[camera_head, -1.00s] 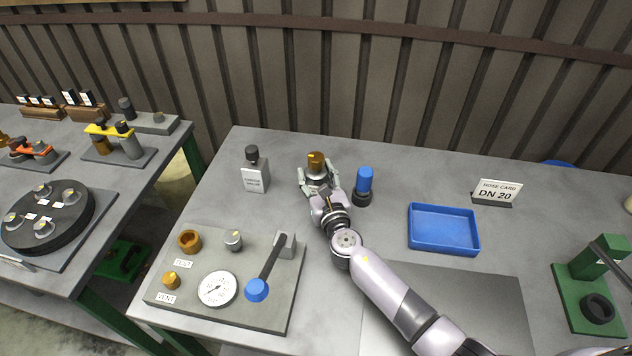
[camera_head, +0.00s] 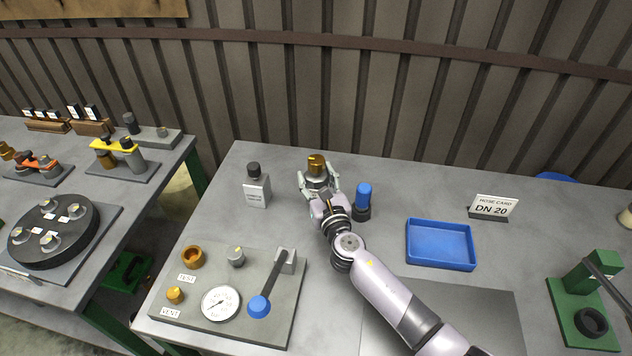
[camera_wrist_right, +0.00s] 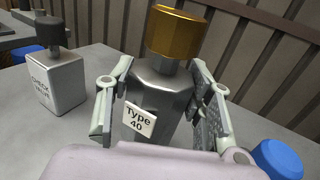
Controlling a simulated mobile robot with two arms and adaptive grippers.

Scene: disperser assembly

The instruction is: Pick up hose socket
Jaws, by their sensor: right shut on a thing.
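A grey metal part with a brass top and a "Type 40" tag, which I take for the hose socket, stands upright at the back of the table in the head view (camera_head: 316,163). It also shows in the right wrist view (camera_wrist_right: 160,100). My right gripper (camera_head: 319,187) is shut on its grey body, one finger on each side. Its lower end is hidden, so I cannot tell whether it touches the table. In the right wrist view, both fingers of the right gripper (camera_wrist_right: 162,105) flank the body below the brass top. My left gripper is not in view.
A tagged grey bottle-like part (camera_head: 256,187) stands to the left, and a blue-topped part (camera_head: 363,201) stands close to the right. A blue tray (camera_head: 441,266), a "DN 20" card (camera_head: 492,207) and a green press (camera_head: 582,305) are further right. A gauge panel (camera_head: 285,322) is in front.

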